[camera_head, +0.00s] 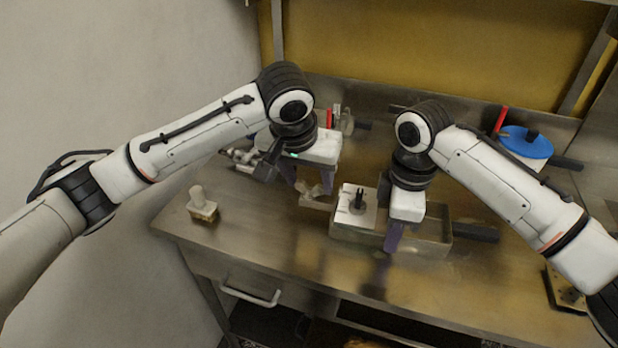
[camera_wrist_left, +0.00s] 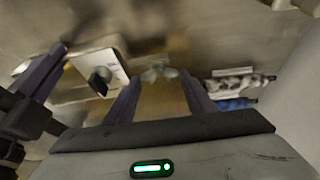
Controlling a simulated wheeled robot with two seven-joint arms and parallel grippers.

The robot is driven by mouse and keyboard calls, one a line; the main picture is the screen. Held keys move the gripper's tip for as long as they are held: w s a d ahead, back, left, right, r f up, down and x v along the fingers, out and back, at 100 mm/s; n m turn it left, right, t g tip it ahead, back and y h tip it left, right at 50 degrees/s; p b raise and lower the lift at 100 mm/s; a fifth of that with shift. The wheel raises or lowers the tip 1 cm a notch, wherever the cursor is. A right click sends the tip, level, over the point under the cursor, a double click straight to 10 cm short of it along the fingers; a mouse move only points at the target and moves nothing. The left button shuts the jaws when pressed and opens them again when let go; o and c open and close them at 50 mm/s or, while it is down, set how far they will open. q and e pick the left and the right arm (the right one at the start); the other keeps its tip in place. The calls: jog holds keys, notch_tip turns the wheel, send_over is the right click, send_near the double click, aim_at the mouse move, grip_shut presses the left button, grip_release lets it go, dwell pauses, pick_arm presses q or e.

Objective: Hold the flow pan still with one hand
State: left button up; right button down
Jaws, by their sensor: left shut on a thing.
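A shallow steel box-like pan (camera_head: 432,247), which I take to be the flow pan, sits on the steel bench in the head view. A white plate (camera_head: 350,213) with a black knob lies over its left part; the plate also shows in the left wrist view (camera_wrist_left: 99,66). My left gripper (camera_head: 312,188) is left of the pan, shut on a small pale piece (camera_wrist_left: 158,73) at its fingertips. Whether that piece joins the pan is unclear. My right gripper (camera_head: 392,238) points down at the pan's front wall; its jaw opening is hidden.
A pale knob on a small block (camera_head: 202,208) stands at the bench's left. A dark bar (camera_head: 475,231) lies at the pan's right. A blue disc (camera_head: 527,142) is at the back right. The bench front is clear.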

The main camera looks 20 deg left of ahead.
pick_arm(q)
jog(key=m+h, duration=0.1)
jog(key=m, duration=0.3)
jog(key=shift+a+m+h, duration=0.15)
jog(key=shift+m+h, duration=0.25)
jog(key=m+g+h, duration=0.1)
jog(key=m, duration=0.2)
jog(key=shift+w+a, duration=0.1)
jog(key=m+g+h, duration=0.1)
jog(key=m, duration=0.4)
jog(key=shift+w, duration=0.15)
jog(key=shift+w+a+m+g+h, duration=0.15)
jog(key=shift+m+g, duration=0.35)
jog(key=shift+m, duration=0.6)
jog(key=shift+s+d+m+g+h, duration=0.1)
jog(key=shift+m+g+h, duration=0.3)
jog(key=shift+m, duration=0.7)
jog(key=o, duration=1.1)
jog(key=shift+c, duration=0.2)
jog(key=v, duration=1.2)
jog(key=shift+w, duration=0.2)
